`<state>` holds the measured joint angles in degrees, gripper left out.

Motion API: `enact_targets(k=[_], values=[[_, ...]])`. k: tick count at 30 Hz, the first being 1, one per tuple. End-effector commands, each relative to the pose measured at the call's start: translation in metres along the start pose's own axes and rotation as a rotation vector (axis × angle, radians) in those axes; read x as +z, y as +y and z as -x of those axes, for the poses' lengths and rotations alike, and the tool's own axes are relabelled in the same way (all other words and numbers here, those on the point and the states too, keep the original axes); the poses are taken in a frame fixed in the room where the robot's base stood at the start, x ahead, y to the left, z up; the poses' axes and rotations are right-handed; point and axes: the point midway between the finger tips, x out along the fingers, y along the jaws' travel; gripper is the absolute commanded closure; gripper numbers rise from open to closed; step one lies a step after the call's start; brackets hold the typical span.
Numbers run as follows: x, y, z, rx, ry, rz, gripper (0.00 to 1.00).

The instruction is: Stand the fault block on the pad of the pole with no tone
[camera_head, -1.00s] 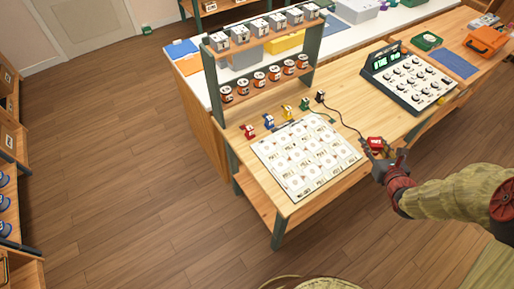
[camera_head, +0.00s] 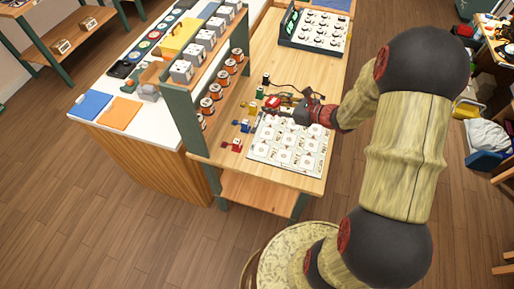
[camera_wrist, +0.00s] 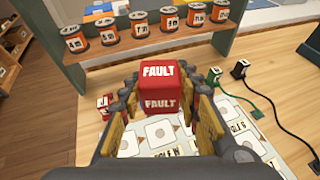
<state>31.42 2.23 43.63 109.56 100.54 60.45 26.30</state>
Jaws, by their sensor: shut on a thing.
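The red fault block (camera_wrist: 160,92), marked FAULT in white, is held between the fingers of my gripper (camera_wrist: 160,104). The block (camera_head: 273,101) also shows in the head view, at the tip of my gripper (camera_head: 288,104), near the far edge of the white pad sheet (camera_head: 285,150). The sheet (camera_wrist: 160,134) carries several square pads with printed discs and labels, and lies below the block in the wrist view. The block's underside is hidden, so I cannot tell its height. The pole labels are too small to read here.
Small coloured plugs stand along the sheet: red (camera_head: 235,145), blue (camera_head: 245,126), yellow (camera_head: 252,107), green (camera_head: 260,92) and black (camera_head: 266,80), the last with a cord. A dial console (camera_head: 318,28) stands at the far end.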

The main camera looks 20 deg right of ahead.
Motion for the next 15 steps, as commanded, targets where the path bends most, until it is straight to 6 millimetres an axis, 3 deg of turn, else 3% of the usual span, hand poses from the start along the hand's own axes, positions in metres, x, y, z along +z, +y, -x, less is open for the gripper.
enact_targets(k=[3, 9, 12, 15], values=[[-0.019, -0.005, 0.04, 0.1, 0.0, 0.039, 0.94], [-0.047, 0.004, 0.091, 0.234, 0.0, 0.095, 0.94], [-0.055, 0.008, 0.106, 0.268, 0.0, 0.111, 0.94], [-0.059, 0.013, 0.108, 0.287, 0.0, 0.119, 0.94]])
